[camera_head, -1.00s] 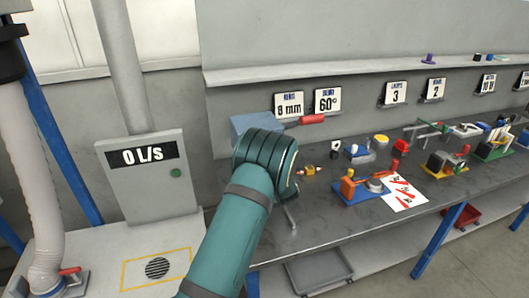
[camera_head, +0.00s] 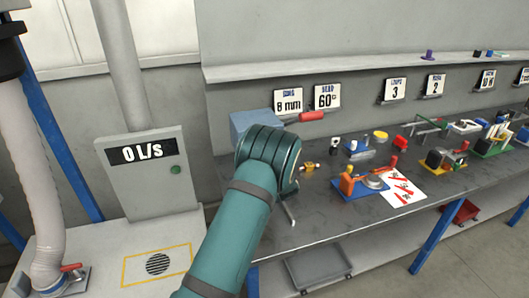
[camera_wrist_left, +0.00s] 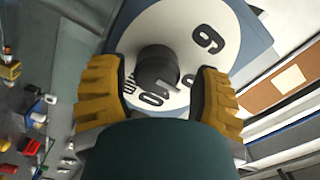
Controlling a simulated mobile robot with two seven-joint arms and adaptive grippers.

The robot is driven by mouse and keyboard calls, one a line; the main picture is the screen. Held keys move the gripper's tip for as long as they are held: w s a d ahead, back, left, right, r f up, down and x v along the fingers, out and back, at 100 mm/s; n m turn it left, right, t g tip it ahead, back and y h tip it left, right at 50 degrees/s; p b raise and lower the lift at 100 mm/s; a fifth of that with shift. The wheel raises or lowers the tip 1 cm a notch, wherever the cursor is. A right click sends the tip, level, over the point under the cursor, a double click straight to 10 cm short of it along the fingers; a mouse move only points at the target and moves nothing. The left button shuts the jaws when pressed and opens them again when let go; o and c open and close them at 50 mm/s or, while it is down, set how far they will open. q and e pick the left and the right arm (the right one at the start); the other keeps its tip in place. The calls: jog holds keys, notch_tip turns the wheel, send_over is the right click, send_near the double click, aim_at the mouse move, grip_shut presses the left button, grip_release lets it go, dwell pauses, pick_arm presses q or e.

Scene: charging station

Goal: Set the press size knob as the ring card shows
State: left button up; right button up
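The ring card (camera_head: 288,101) stands on the wall ledge and reads 8 mm. The press (camera_head: 250,122) is a blue-grey box with a red handle (camera_head: 311,116), partly hidden behind my left arm in the head view. In the left wrist view its round white dial (camera_wrist_left: 215,15) carries large black numerals, one like a 6 or 9, and mm lettering. The dark knob (camera_wrist_left: 157,66) is at the dial's middle. My left gripper (camera_wrist_left: 160,82) has its yellow-padded fingers apart, either side of the knob, with gaps showing. The knob's pointer setting is unclear. My right gripper is out of view.
A card reading 60° (camera_head: 326,97) stands beside the ring card. On the bench are a blue fixture (camera_head: 350,190), a sheet with red drawings (camera_head: 404,188) and several small parts. A grey cabinet (camera_head: 150,180) showing 0 L/s is to the left.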

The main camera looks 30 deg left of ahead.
pick_arm(q)
jog(key=shift+s+d+f, duration=0.1)
jog(key=shift+s+f, duration=0.05)
jog(key=shift+f, duration=0.15)
jog(key=v, duration=0.7)
jog(key=shift+s+d+r, duration=0.2)
jog(key=shift+d+r, duration=0.05)
jog(key=shift+d, duration=0.1)
